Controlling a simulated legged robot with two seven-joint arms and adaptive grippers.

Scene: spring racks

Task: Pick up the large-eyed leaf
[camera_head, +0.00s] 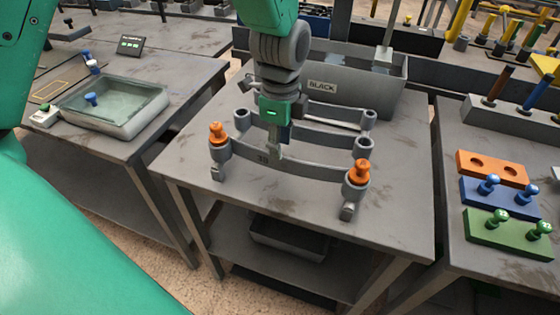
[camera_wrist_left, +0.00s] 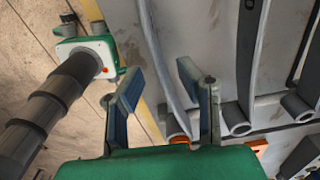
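Several grey curved leaves with eyes at their ends lie on the middle table. The front leaf (camera_head: 312,172) has the largest-looking eyes, each with an orange pin (camera_head: 217,132) in or on it. A middle leaf (camera_head: 325,140) and a back leaf (camera_head: 335,115) lie behind it, with open eyes. My left gripper (camera_head: 278,148) points down over the leaves, close to the front leaf's middle. In the left wrist view, its two blue-grey fingers (camera_wrist_left: 158,80) are apart, with a leaf (camera_wrist_left: 160,50) showing between them. Contact is unclear. My right gripper is not seen.
A grey bin (camera_head: 385,90) labelled BLACK stands at the back of the table. On the left table is a shallow tray (camera_head: 140,118). On the right table are orange, blue and green blocks (camera_head: 490,235). The front of the middle table is clear.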

